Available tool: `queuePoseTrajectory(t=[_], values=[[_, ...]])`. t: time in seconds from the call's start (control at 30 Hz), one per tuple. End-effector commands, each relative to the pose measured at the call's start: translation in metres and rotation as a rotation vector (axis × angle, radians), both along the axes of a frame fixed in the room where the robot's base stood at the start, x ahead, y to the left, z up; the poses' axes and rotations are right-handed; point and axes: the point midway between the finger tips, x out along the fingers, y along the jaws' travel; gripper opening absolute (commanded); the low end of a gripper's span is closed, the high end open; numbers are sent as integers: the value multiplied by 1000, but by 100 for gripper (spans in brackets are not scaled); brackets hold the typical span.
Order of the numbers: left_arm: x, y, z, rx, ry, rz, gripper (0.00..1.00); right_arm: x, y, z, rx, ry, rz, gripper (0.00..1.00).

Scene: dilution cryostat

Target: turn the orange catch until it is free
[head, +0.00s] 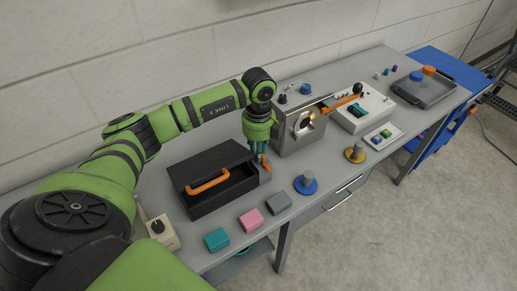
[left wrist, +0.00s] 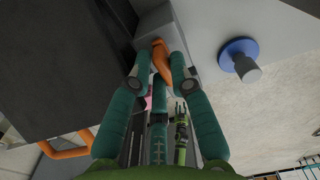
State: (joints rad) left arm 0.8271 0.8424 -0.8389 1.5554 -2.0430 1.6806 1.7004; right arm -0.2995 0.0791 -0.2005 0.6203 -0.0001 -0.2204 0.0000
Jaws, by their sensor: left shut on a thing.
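The orange catch (left wrist: 160,62) sits on a grey block at the right end of a black case (head: 213,205), by the case's front right corner. In the head view only a sliver of the catch (head: 265,161) shows. My left gripper (head: 260,156) points down at it from above. In the left wrist view its teal fingers (left wrist: 161,70) are shut on the catch, one on each side.
The case has an orange handle (head: 208,182). Teal (head: 216,239), pink (head: 250,219) and grey (head: 279,202) blocks lie in front. A blue-based knob (head: 306,184) stands to the right. A metal housing (head: 299,128) stands close behind the gripper.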

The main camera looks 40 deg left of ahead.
Motion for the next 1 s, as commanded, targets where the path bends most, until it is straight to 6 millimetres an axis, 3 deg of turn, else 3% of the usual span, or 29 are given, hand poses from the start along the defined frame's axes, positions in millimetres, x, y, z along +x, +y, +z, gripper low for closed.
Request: queuePoseTrajectory(t=[0.27,0.3,0.33,0.37,0.77,1.0], values=[[1,1,1,1,-4,5,0,0,0,0,0,0,0,40],[1,1,1,0,-4,5,29,0,0,0,0,0,0,40],[1,1,1,1,-4,5,41,0,0,0,0,0,0,40],[1,1,1,1,-4,5,45,0,0,0,0,0,0,40],[1,0,5,0,-3,2,45,-1,-3,0,-3,1,0,40],[2,0,38,-1,-7,1,45,-1,-1,0,-2,1,0,40]])
